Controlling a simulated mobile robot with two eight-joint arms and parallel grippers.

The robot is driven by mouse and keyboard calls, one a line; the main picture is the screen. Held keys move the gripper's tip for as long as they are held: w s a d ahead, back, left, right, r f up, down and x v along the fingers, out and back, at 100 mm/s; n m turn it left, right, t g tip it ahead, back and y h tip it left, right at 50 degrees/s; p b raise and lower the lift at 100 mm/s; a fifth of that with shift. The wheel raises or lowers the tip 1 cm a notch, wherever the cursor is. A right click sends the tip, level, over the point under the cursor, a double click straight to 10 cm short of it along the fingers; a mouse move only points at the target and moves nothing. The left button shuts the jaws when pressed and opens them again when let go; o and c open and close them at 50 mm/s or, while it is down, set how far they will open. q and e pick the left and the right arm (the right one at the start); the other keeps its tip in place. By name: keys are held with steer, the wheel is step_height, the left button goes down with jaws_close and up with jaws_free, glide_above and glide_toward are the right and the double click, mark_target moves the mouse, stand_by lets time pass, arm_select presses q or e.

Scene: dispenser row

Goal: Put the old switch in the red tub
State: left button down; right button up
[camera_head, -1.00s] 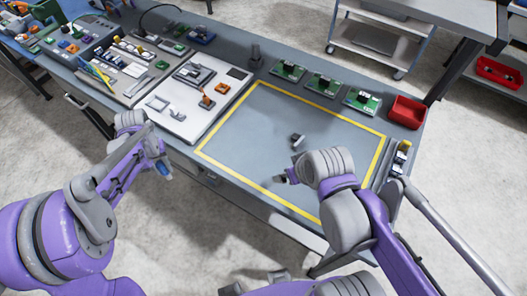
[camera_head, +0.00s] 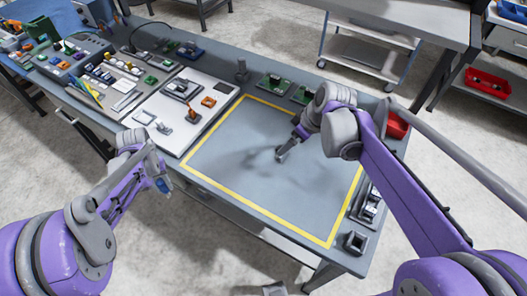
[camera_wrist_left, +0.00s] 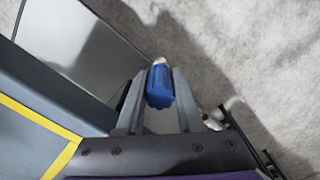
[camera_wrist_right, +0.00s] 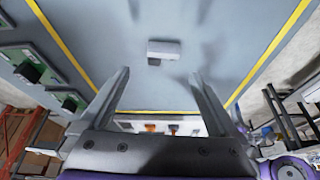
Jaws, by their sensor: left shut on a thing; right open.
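A small grey block (camera_wrist_right: 163,50), seemingly the old switch, lies on the grey mat in the right wrist view. My right gripper (camera_wrist_right: 158,74) is open above the mat, with the block just beyond and between its fingertips, not gripped. In the head view the right gripper (camera_head: 284,151) is low over the mat, and I cannot make out the switch beside it. The red tub (camera_head: 397,127) is at the table's right end, partly hidden by my right arm. My left gripper (camera_head: 162,183) is shut on a ribbed blue cylindrical piece (camera_wrist_left: 160,90), held beyond the table's front edge.
Green circuit boards (camera_head: 274,82) line the mat's back edge; my right arm covers part of that row. A white board (camera_head: 172,128) with parts lies left of the mat. A small dark square holder (camera_head: 356,242) is at the front right. The yellow-outlined mat is otherwise clear.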

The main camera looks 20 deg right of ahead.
steer(key=x, duration=0.7)
steer(key=shift+s, duration=0.15)
steer(key=shift+r, duration=0.1)
steer(key=c, duration=1.5)
